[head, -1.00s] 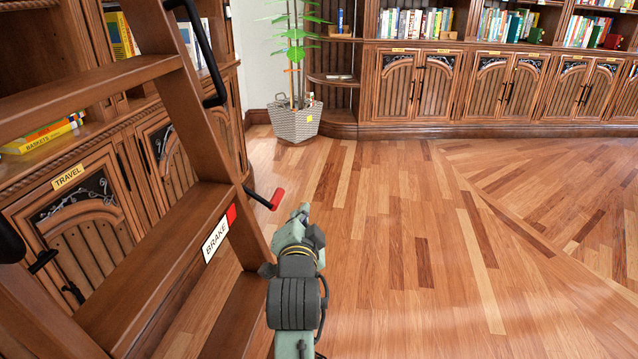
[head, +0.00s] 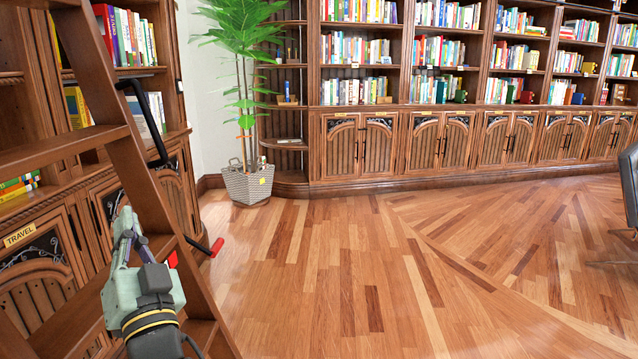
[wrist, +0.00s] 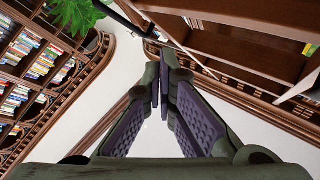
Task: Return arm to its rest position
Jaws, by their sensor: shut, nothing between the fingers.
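My gripper (head: 127,228) is at the lower left of the head view, in front of the wooden library ladder (head: 108,85). In the wrist view, the two dark padded fingers of my gripper (wrist: 160,85) come together at their tips with nothing between them. Beyond the fingers are the pale wall or ceiling, wooden moulding and shelves. A black lever with a red handle (head: 217,246) sticks out to the right of the ladder, with a gap between it and my gripper.
A bookcase labelled TRAVEL (head: 19,236) stands behind the ladder. A plant in a woven basket (head: 247,185) stands by the back shelves (head: 357,175). A dark chair (head: 630,185) is at the right edge. The wooden floor (head: 400,270) between is clear.

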